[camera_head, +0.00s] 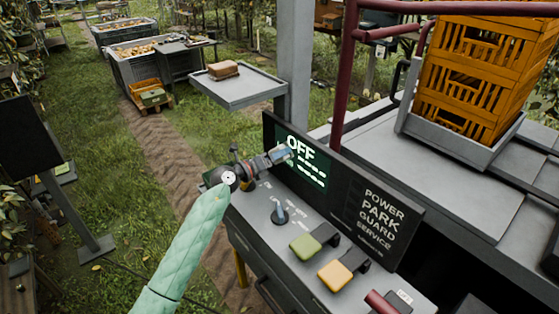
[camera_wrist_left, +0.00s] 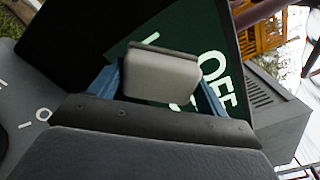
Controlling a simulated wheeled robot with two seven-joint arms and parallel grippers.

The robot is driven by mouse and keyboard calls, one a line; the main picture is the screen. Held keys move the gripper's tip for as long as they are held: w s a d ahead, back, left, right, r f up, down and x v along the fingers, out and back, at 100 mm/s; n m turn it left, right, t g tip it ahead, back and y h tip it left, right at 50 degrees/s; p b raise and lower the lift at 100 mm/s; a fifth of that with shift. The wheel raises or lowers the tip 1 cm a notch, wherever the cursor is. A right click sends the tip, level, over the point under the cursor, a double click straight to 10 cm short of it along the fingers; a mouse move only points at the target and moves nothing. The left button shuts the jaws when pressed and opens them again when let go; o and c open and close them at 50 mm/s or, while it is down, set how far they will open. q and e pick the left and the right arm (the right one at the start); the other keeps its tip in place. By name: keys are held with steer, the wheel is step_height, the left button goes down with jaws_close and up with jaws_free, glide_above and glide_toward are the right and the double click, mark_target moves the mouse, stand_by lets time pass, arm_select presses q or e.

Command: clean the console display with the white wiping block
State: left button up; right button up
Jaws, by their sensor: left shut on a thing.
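The console display (camera_head: 313,174) is a dark green screen with white "OFF" lettering and smaller lines, set in the console's upright black panel. My left gripper (camera_head: 274,157) is in front of its left part, shut on the white wiping block (camera_head: 283,152). In the left wrist view the pale grey-white block (camera_wrist_left: 160,78) sits between the two blue fingers of the gripper (camera_wrist_left: 162,88), with the green display (camera_wrist_left: 190,28) behind it. The block overlaps the lettering in that view. I cannot tell whether it touches the screen. My right gripper is not in view.
Below the display, the console top has a rotary knob (camera_head: 280,214), a green switch (camera_head: 305,246), a yellow switch (camera_head: 334,275) and a red lever (camera_head: 380,301). A grey shelf (camera_head: 240,92) with a brown block stands behind. Orange crates (camera_head: 478,70) stand at the right.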

arm_select(q)
steer(key=shift+w+a, duration=0.3)
steer(key=shift+w, duration=0.1)
steer(key=shift+p+v, duration=0.6)
steer(key=shift+v, duration=2.4)
steer(key=v, duration=0.3)
